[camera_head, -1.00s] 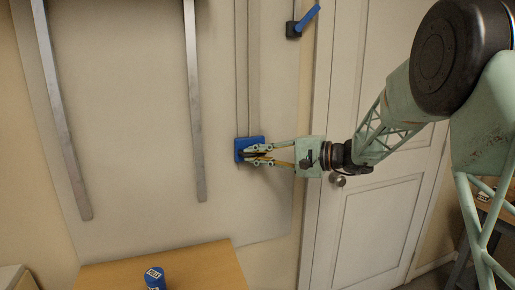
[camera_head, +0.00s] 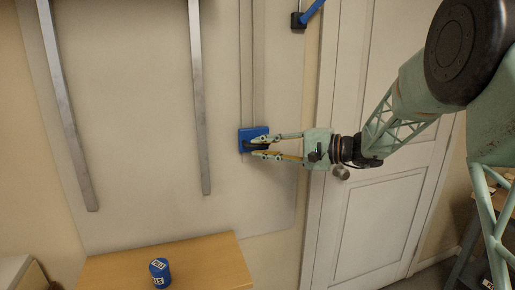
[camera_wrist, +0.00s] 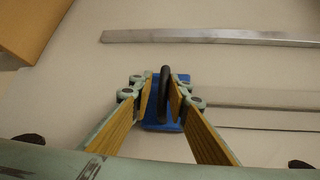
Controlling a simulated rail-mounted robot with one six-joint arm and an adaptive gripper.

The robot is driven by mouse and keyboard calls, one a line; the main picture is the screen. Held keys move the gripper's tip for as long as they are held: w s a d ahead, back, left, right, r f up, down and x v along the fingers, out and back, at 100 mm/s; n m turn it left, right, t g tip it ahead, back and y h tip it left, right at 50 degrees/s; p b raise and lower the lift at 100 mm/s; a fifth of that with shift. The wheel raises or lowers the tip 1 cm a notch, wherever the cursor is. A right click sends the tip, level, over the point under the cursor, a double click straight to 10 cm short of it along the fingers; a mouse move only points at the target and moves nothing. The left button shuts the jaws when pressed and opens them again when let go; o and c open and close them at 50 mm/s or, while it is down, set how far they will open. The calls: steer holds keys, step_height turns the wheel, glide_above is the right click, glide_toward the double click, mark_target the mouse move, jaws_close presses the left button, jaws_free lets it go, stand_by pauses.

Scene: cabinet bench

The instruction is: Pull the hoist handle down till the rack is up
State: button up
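The hoist handle is a dark loop on a blue block (camera_head: 246,131). It sits at the lower end of a narrow vertical track (camera_head: 246,70) on the wall panel. In the wrist view the dark loop (camera_wrist: 164,97) stands between my two fingers, with the blue plate (camera_wrist: 155,126) behind it. My gripper (camera_head: 254,147) reaches in from the right. Its fingers are apart around the loop, and a slim gap shows on each side in the wrist view (camera_wrist: 161,92). The rack itself is not in view; its upper region lies outside the frame.
Two grey metal rails (camera_head: 70,115) (camera_head: 200,110) run down the panel left of the track. A wooden bench (camera_head: 210,262) with a blue can (camera_head: 160,272) stands below. A white door (camera_head: 375,220) is at right. A blue lever (camera_head: 312,12) is at top.

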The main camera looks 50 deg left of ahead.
steer(key=v, duration=1)
steer(key=shift+d, duration=0.4)
steer(key=shift+w, duration=0.1)
steer(key=shift+o, duration=1.4)
steer(key=shift+r, duration=0.1)
steer(key=shift+w, duration=0.1)
steer(key=p, duration=0.3)
steer(key=shift+w+r, duration=0.2)
steer(key=shift+r, duration=0.1)
